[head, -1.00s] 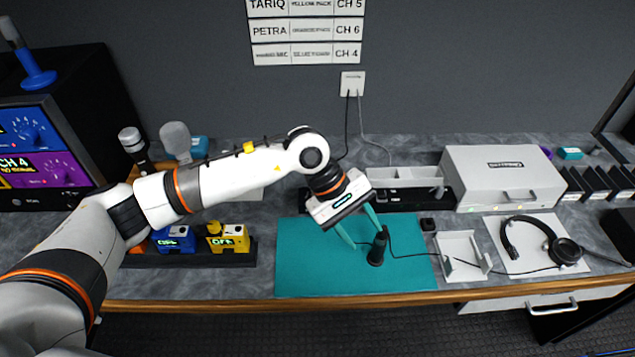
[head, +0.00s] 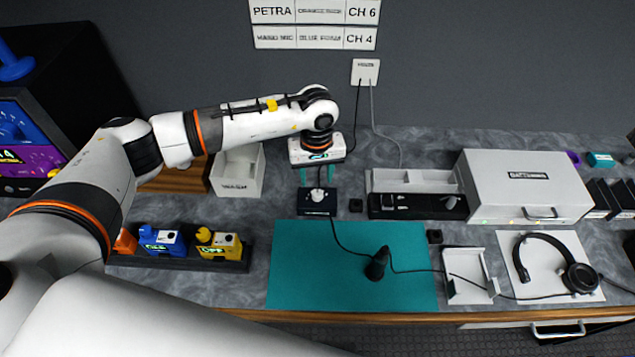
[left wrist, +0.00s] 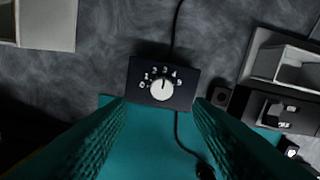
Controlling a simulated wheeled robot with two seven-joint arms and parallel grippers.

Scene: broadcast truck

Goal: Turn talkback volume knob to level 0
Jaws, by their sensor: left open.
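The talkback volume knob (head: 317,195) is a white dial on a small black box (head: 317,209) behind the teal mat. In the left wrist view the white knob (left wrist: 161,90) sits mid-picture on the black box (left wrist: 186,99), with numbers 0 to 5 arched around it. Its dark pointer line faces up, close to the 3. My left gripper (head: 317,174) points down above the box, fingers open and empty. In the left wrist view the fingers (left wrist: 160,125) flank the box on either side, apart from the knob. My right gripper is not in view.
A black stand microphone (head: 376,264) is on the teal mat (head: 310,275), its cable running right. A white bin (head: 238,172) is left of the box. A grey-white case (head: 525,183), tray (head: 468,275) and headset (head: 545,240) are right. Blue and yellow blocks (head: 190,243) stand front left.

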